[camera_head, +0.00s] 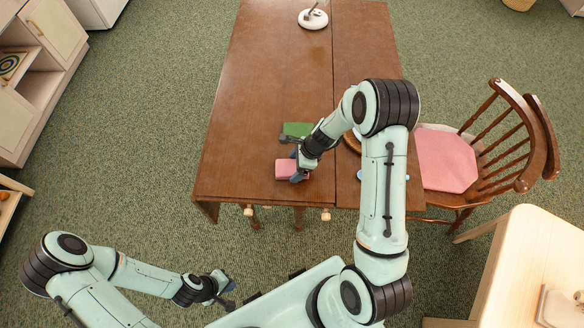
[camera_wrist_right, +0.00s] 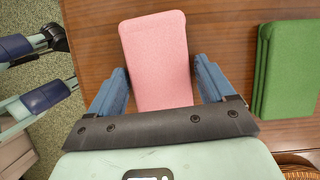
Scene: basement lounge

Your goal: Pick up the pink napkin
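The pink napkin (camera_head: 286,170) lies on the brown wooden table (camera_head: 262,70) near its front edge. In the right wrist view the pink napkin (camera_wrist_right: 156,55) is a rounded rectangle, its near part between the two blue fingers. My right gripper (camera_head: 297,165) is over the napkin's right side. In the right wrist view the fingers of the right gripper (camera_wrist_right: 158,85) are spread apart, with small gaps beside the napkin. My left gripper (camera_head: 226,292) is away from the table, low over the floor at the bottom left; its finger opening is too small to tell.
A green folded cloth stack (camera_head: 296,129) lies just beyond the napkin; it also shows at the right of the wrist view (camera_wrist_right: 290,70). A white round object (camera_head: 313,19) stands at the table's far end. A chair with a pink seat (camera_head: 446,160) is at the right. The table's left half is clear.

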